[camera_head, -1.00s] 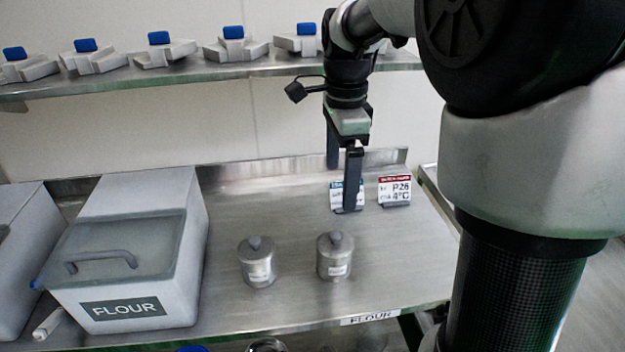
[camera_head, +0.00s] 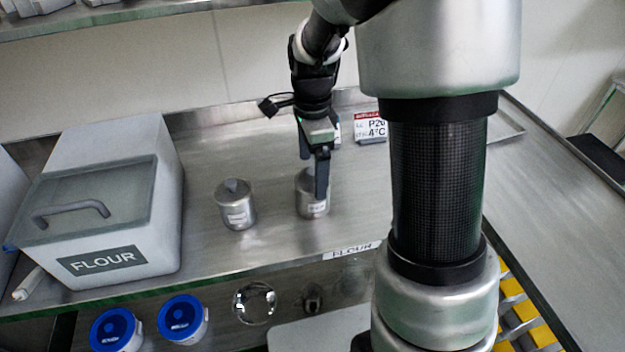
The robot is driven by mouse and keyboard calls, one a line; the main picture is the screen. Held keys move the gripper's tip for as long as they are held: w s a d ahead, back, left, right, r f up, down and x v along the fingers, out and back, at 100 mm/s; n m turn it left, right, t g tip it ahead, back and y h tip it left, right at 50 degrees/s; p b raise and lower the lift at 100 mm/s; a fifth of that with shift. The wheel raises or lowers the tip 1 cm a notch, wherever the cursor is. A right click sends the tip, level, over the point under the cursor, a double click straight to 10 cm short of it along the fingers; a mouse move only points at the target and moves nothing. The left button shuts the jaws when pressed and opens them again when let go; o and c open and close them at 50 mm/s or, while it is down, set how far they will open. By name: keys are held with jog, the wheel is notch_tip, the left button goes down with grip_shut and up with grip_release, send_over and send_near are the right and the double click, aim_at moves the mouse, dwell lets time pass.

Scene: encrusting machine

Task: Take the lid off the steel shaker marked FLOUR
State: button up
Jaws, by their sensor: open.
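Two small steel shakers with knobbed lids stand upright on the steel bench. The left shaker (camera_head: 236,206) is fully in view with its lid on. The right shaker (camera_head: 311,205) is partly hidden behind my gripper, and its lid is mostly covered. Both carry small white labels too small to read, so I cannot tell which one is marked FLOUR. My gripper (camera_head: 313,180) points down with its fingers apart, at the right shaker's lid in the picture. I cannot tell whether the fingers touch it.
A large white bin (camera_head: 140,240) labelled FLOUR stands left of the shakers. A sign card (camera_head: 371,127) stands behind them at the right. The bench edge carries a FLOUR strip (camera_head: 352,250). Blue-lidded containers (camera_head: 182,318) sit below. Bench space between bin and left shaker is clear.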

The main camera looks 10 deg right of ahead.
jog(key=shift+f, duration=0.7)
jog(key=c, duration=1.1)
jog(key=r, duration=0.6)
jog(key=d+r+p, duration=0.1)
jog(key=r, duration=0.2)
jog(key=shift+r, duration=0.1)
jog(key=shift+c, duration=0.2)
jog(key=s+d+f+m+b, duration=0.15)
jog(key=d+f, duration=0.25)
jog(key=d, duration=0.4)
jog(key=d+f+m, duration=0.3)
jog(key=d, duration=0.5)
jog(key=f, duration=0.4)
jog(key=d+f+b, duration=0.1)
jog(key=f, duration=0.1)
jog(key=shift+w+f, duration=0.1)
jog(key=shift+f, duration=2.2)
